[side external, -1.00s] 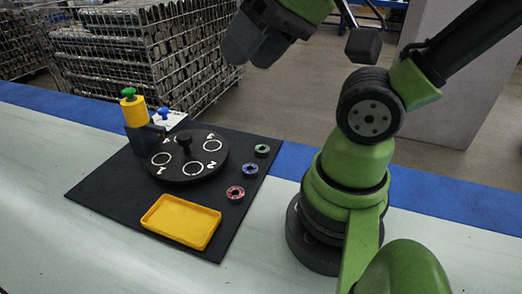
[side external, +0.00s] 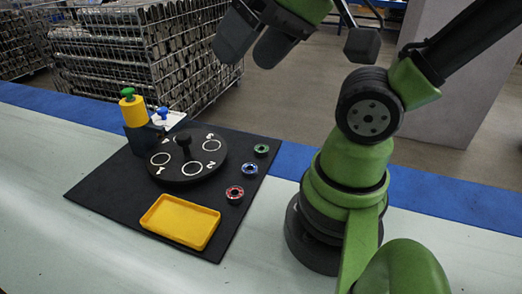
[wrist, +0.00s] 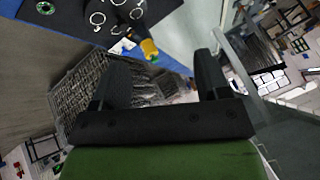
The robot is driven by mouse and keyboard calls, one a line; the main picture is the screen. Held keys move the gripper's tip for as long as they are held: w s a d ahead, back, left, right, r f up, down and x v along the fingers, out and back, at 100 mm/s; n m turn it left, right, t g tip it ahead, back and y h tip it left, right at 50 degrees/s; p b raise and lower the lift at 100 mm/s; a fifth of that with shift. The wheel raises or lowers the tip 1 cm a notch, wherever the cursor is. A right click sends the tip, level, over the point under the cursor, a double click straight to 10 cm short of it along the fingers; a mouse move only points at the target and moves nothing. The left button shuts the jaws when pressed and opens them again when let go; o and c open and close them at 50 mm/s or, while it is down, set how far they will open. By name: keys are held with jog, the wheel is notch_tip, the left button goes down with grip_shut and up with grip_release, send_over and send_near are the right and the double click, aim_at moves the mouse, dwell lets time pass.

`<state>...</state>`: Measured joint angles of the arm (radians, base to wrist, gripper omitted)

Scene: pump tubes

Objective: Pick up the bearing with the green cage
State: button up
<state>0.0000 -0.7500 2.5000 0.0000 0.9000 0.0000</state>
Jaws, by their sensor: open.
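The bearing with the green cage (side external: 261,151) lies flat on the black mat (side external: 110,187), near its right edge. It is the farthest back in a row of three bearings and also shows at the top left of the wrist view (wrist: 45,8). The blue-caged bearing (side external: 250,169) and the red-caged bearing (side external: 235,194) lie in front of it. My gripper (side external: 243,50) is high above the table, well apart from the bearings. Its two fingers are spread, with nothing between them; they also show apart in the wrist view (wrist: 160,75).
A black numbered turntable (side external: 188,160) with a central knob stands left of the bearings. A yellow tray (side external: 181,221) is at the mat's front. A yellow cylinder with a green top (side external: 134,110) stands in a dark holder at the back left, beside a blue-topped piece (side external: 163,113).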

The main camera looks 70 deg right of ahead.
jog(key=g+h, duration=0.2)
jog(key=g, duration=0.5)
send_over(261, 148)
notch_tip(261, 148, down, 19)
jog(key=shift+n, duration=0.5)
jog(key=f, duration=0.5)
jog(key=shift+s+d, duration=0.1)
jog(key=shift+s, duration=0.1)
jog(key=shift+w+f, duration=0.15)
jog(key=shift+f, duration=3.05)
jog(key=c, duration=1)
jog(key=shift+r, duration=0.1)
jog(key=shift+c, duration=0.2)
